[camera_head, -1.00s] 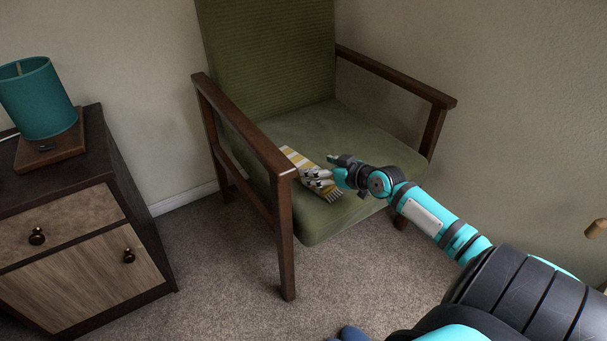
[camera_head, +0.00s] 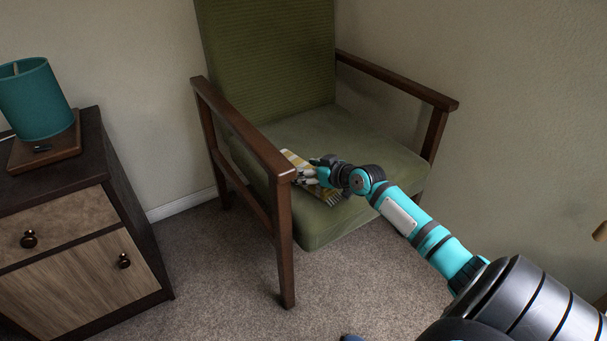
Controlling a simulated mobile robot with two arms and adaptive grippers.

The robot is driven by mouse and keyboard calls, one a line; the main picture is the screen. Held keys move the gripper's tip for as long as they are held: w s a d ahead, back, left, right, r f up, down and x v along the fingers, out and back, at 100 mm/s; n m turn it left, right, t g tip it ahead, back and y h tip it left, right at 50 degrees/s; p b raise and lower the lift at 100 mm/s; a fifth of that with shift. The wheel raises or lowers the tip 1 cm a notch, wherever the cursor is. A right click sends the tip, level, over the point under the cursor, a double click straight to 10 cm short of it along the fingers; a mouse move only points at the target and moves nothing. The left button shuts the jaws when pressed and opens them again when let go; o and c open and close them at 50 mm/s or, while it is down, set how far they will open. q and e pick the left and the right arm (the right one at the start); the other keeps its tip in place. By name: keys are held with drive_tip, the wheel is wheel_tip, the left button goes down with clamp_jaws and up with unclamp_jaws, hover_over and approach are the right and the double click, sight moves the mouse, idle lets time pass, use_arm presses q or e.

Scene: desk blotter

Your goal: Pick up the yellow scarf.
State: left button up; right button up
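The yellow scarf (camera_head: 291,157), striped with white and fringed at its near end, lies on the green seat of the armchair (camera_head: 360,141), close behind the left wooden armrest. My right gripper (camera_head: 303,176) is at the scarf, over its middle, and covers part of it. The fingers are small and partly hidden by the hand and scarf, so I cannot tell whether they are open or closed on it. My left gripper is not in view.
The chair's left wooden armrest (camera_head: 240,125) stands right beside the scarf and gripper. A dark cabinet (camera_head: 85,245) with a teal lamp (camera_head: 36,98) is at the left. The right half of the seat is clear.

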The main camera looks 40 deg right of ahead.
drive_tip(key=c, duration=0.7)
drive_tip(key=shift+c, duration=0.4)
drive_tip(key=shift+r, duration=0.15)
